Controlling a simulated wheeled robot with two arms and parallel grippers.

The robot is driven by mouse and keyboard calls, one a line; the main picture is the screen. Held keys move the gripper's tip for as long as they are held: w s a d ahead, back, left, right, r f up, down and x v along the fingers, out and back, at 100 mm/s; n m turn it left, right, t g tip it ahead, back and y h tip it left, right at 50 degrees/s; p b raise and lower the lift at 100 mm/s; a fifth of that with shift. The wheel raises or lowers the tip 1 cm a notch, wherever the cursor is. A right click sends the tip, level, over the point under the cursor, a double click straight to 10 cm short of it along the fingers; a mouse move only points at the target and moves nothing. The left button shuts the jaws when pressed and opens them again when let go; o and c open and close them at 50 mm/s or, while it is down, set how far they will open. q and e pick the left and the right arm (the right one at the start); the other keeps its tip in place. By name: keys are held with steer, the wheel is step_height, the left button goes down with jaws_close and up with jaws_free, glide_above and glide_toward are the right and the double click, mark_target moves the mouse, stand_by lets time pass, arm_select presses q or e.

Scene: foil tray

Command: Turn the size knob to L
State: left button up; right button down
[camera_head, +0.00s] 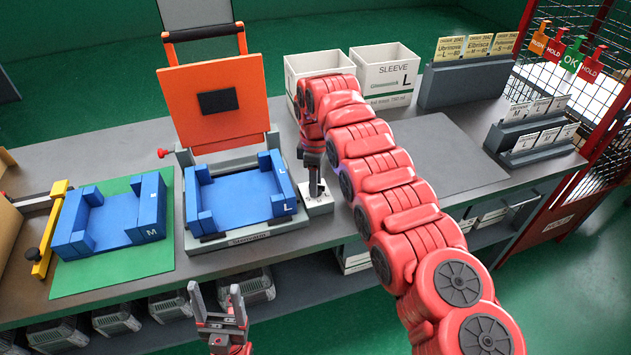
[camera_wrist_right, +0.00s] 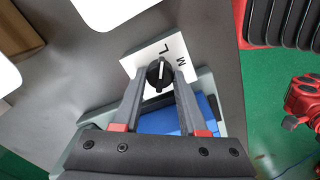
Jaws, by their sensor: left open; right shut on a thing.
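The size knob (camera_wrist_right: 160,72) is a black round dial with a white pointer mark, on a white plate (camera_wrist_right: 137,64) printed with L and M. In the right wrist view the mark runs roughly up-down, its upper end towards the L; the exact setting is hard to tell. My right gripper (camera_wrist_right: 163,80) is shut on the knob, one finger on each side. In the head view the white knob box (camera_head: 320,208) stands right of the blue L fixture (camera_head: 238,195), with my right gripper (camera_head: 315,187) over it. My left gripper (camera_head: 222,308) is open and empty before the bench's front edge.
An orange press lid (camera_head: 180,105) stands raised behind the L fixture. A blue M fixture (camera_head: 110,215) lies on a green mat (camera_head: 120,270) at left. Two white sleeve boxes (camera_head: 388,75) stand behind my right arm. A grey mat (camera_head: 440,150) at right is clear.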

stand_by(0.3)
steer(key=shift+c, duration=2.2)
jaws_free()
step_height(320, 180, up, 3)
steer(key=shift+r, duration=0.1)
step_height(320, 180, up, 3)
steer(key=shift+a+f+p, duration=0.1)
steer(key=shift+f+p, duration=0.1)
steer(key=shift+p, duration=0.75)
step_height(320, 180, up, 12)
steer(key=p, duration=1.1)
steer(key=shift+f+p, duration=0.2)
steer(key=shift+p, duration=0.15)
steer(key=shift+f, duration=0.1)
